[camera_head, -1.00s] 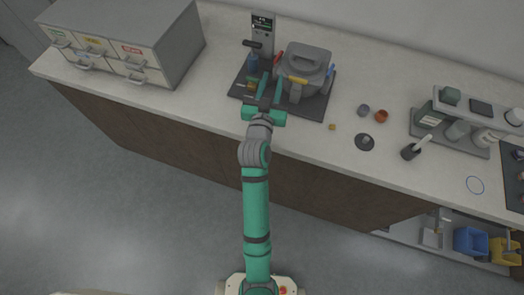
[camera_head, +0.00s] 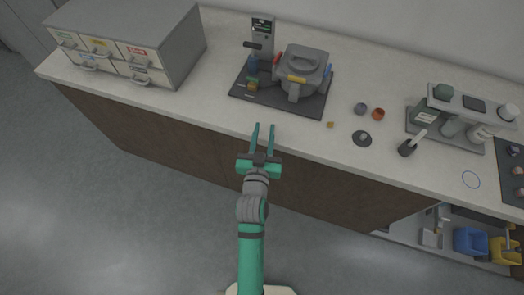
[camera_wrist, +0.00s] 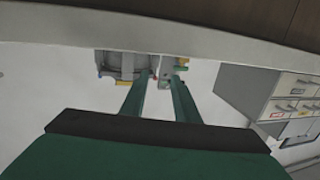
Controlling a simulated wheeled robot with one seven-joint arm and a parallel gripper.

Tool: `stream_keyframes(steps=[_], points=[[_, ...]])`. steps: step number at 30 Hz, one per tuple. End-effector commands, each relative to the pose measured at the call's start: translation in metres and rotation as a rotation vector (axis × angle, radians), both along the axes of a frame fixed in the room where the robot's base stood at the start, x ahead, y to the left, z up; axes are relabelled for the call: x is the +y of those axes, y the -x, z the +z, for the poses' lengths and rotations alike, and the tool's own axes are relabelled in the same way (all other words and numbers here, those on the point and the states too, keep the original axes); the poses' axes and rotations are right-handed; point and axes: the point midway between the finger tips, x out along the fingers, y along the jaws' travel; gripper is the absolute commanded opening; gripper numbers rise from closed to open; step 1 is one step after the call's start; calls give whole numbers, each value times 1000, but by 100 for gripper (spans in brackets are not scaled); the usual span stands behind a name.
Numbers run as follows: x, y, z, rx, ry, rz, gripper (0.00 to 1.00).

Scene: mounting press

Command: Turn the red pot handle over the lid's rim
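The grey pot (camera_head: 303,70) with its domed lid stands on a dark base plate (camera_head: 262,97) at the back of the counter. The red handle (camera_head: 277,72) sits at the left side of the pot's rim; whether it is over the rim is too small to tell. A yellow handle (camera_head: 297,79) is at the front and a blue one (camera_head: 328,71) at the right. My gripper (camera_head: 264,129) is open and empty at the counter's front edge, apart from the pot. In the wrist view the pot (camera_wrist: 120,64) lies beyond my fingers (camera_wrist: 159,84).
A grey column with a display (camera_head: 263,38) stands left of the pot. A drawer cabinet (camera_head: 130,45) is at the far left. Small grey and orange cups (camera_head: 378,114) and a rack (camera_head: 460,118) are to the right. The counter between gripper and base plate is clear.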

Motion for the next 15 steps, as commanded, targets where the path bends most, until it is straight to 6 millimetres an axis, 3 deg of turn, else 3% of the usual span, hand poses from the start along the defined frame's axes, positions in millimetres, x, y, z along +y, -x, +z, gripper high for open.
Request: stream_keyframes(steps=[7, 15], points=[[2, 29, -16, 18, -6, 13, 28], [2, 42, -22, 23, -8, 19, 28]])
